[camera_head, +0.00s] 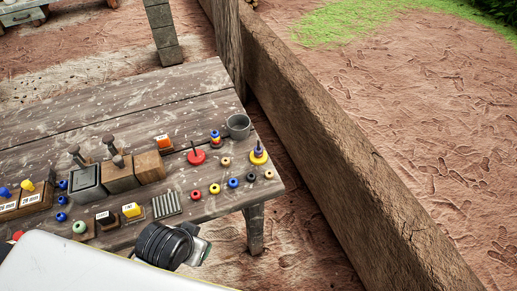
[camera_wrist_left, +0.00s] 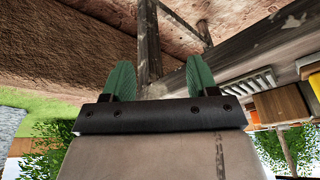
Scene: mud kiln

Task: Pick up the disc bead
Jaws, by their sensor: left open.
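Small beads lie in a loose row near the table's right end in the head view: a red one (camera_head: 196,195), a yellow one (camera_head: 214,188), a blue one (camera_head: 233,183), a black one (camera_head: 251,177) and a tan one (camera_head: 269,174). Another tan one (camera_head: 226,161) lies behind them. I cannot tell which is the disc bead. My left gripper (camera_wrist_left: 157,78) is open and empty in the left wrist view, its two green fingers apart. In the head view my left arm reaches in at the bottom, its wrist near the table's front edge, short of the beads. My right gripper does not show.
A mud wall (camera_head: 330,130) runs along the right. The table's back is clear.

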